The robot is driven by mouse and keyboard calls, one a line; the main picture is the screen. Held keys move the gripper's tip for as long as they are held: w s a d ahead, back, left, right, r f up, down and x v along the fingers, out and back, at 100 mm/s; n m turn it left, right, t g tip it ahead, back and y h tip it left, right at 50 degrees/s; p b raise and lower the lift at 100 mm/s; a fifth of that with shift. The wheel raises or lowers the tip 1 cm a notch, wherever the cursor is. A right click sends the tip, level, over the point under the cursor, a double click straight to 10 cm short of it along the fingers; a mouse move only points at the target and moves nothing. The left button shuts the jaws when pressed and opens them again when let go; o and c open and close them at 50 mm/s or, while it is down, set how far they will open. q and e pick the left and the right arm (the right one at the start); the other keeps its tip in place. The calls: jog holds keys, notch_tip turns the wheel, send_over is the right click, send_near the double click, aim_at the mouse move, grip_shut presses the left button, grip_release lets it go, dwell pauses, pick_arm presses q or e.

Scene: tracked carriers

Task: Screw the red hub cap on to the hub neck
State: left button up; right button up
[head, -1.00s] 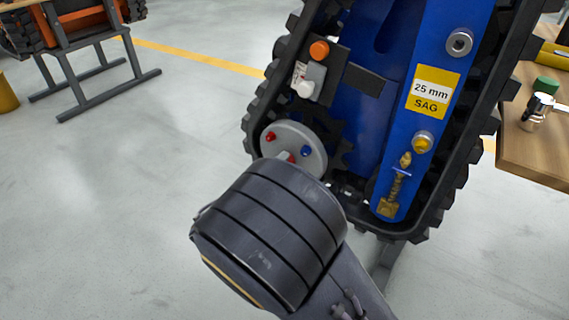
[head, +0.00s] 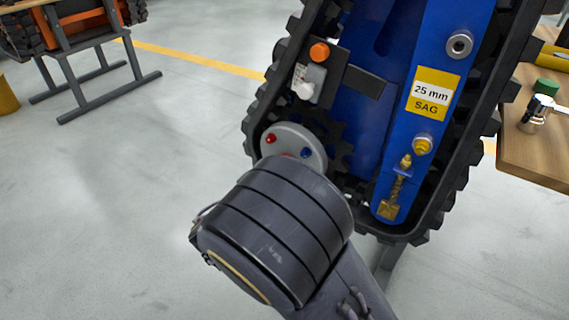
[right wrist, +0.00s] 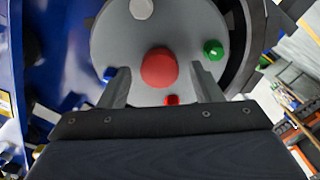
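The red hub cap (right wrist: 159,68) is at the centre of the round grey hub disc (right wrist: 112,42) in the right wrist view. My right gripper (right wrist: 162,82) has its two fingers apart, one on each side of the cap, with visible gaps between. The neck is hidden behind the cap, so I cannot tell how far the cap is seated. In the head view the hub disc (head: 283,136) shows at the lower left of the blue carrier; my right wrist covers its lower part and hides the fingers. My left gripper is not in view.
Coloured studs sit around the disc, including a green one (right wrist: 213,48) and a red one (right wrist: 171,100). The black track (head: 262,100) surrounds the carrier. A switch box with an orange button (head: 319,52) is above the hub. A wooden table (head: 535,150) stands right.

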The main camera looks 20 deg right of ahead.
jog(key=n+p, duration=2.2)
jog(key=n, duration=0.7)
